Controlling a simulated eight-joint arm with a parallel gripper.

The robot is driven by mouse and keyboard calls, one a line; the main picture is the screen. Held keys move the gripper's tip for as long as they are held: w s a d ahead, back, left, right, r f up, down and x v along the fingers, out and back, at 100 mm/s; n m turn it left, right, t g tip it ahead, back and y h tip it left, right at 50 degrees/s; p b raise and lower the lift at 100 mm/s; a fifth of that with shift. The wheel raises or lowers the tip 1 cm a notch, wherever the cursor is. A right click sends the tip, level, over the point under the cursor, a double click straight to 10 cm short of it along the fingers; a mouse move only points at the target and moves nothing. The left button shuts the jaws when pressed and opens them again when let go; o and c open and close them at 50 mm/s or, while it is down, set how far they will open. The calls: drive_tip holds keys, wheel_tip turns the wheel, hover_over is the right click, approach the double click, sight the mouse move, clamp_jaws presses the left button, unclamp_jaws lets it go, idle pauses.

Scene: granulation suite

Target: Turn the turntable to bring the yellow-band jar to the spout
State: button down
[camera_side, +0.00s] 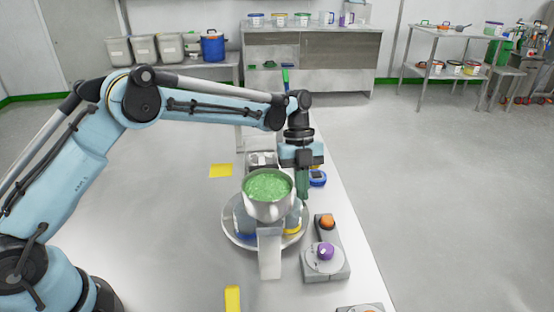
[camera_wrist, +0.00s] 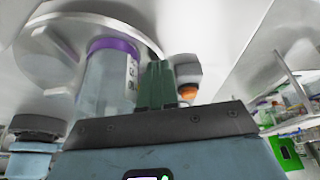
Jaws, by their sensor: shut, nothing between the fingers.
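The turntable (camera_side: 230,230) is a round metal disc, partly hidden under a metal hopper (camera_side: 268,207) of green granules. A pale spout (camera_side: 270,255) slopes down at the hopper's near side. The yellow-band jar (camera_side: 293,228) stands on the disc just right of the spout, its upper part hidden by the hopper. My gripper (camera_side: 303,194) points down at the disc's far right, its green fingers shut and empty. In the wrist view, the fingers (camera_wrist: 155,85) are close beside a clear purple-band jar (camera_wrist: 110,75) on the turntable (camera_wrist: 50,55); whether they touch is unclear.
A blue round item (camera_side: 317,179) sits behind my gripper. Yellow marks (camera_side: 220,170) lie on the table. The table's right edge is near.

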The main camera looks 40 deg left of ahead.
sight(303, 228)
drive_tip(key=shift+s+d, duration=0.2)
drive_tip(key=shift+d, duration=0.4)
idle(0.3)
drive_tip(key=shift+s+d+m+g+y, duration=0.25)
drive_tip(key=shift+s+d+m, duration=0.3)
drive_tip(key=shift+m, duration=0.35)
drive_tip(key=shift+s+d+m+g+y, duration=0.3)
drive_tip(key=shift+d+m, duration=0.3)
drive_tip(key=shift+m, duration=0.3)
drive_tip(key=shift+s+d+m+y, duration=0.3)
drive_tip(key=shift+s+m, duration=0.2)
drive_tip(key=shift+m, duration=0.2)
drive_tip(key=shift+s+d+m+y, duration=0.15)
drive_tip(key=shift+s+d+m, duration=0.3)
drive_tip(key=shift+m, duration=0.25)
drive_tip(key=shift+s+d+m+g+y, duration=0.25)
drive_tip(key=shift+s+m+y, duration=0.15)
drive_tip(key=shift+s+m, duration=0.4)
drive_tip(key=shift+m, duration=0.3)
